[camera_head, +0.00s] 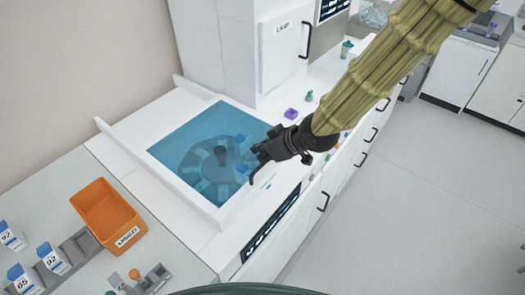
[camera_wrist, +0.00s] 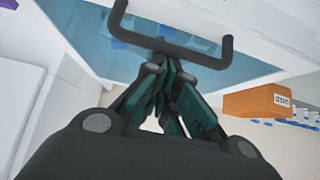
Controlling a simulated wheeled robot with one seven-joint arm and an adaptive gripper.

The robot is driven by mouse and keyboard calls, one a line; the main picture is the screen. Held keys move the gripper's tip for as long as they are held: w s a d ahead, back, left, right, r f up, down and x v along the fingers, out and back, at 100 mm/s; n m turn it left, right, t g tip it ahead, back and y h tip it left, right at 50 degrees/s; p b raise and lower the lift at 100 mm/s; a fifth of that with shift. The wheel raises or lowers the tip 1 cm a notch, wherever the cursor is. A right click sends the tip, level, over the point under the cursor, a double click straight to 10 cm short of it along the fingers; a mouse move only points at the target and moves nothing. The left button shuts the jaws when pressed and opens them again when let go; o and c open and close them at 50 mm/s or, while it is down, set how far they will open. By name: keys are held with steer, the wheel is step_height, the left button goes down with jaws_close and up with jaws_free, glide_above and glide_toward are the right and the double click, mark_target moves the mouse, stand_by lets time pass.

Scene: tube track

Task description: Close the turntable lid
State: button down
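The turntable lid is a blue see-through pane (camera_head: 180,138) in a white frame, on a white bench unit. The round turntable (camera_head: 205,172) shows through it. I cannot tell the lid's exact tilt. My gripper (camera_head: 254,166) is at the lid's front right edge in the head view. In the wrist view, the blue pane (camera_wrist: 85,30) lies beyond a black bar handle (camera_wrist: 190,54) with bent ends. My gripper's fingers (camera_wrist: 168,72) converge and look shut, with their tips right at the middle of the handle. Whether the handle is between the tips is unclear.
An orange bin (camera_head: 108,215) stands left of the unit, near a grey rack (camera_head: 82,243) with white-and-blue boxes. A white cabinet (camera_head: 283,50) rises behind the lid. Small coloured items, including a purple one (camera_head: 291,114), lie on the counter. The floor (camera_head: 430,190) at right is clear.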

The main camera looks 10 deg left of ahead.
steer(key=shift+s+d+f, duration=0.15)
steer(key=shift+f, duration=0.1)
steer(key=shift+w+a+r, duration=0.2)
steer(key=shift+a+r, duration=0.05)
steer(key=shift+a, duration=0.15)
steer(key=a, duration=0.1)
steer(key=w+a, duration=0.1)
steer(key=a+p, duration=0.1)
steer(key=shift+w+a+r, duration=0.1)
steer(key=shift+w+r, duration=0.25)
steer(key=b+v, duration=0.3)
steer(key=v, duration=0.7)
steer(key=shift+d, duration=0.3)
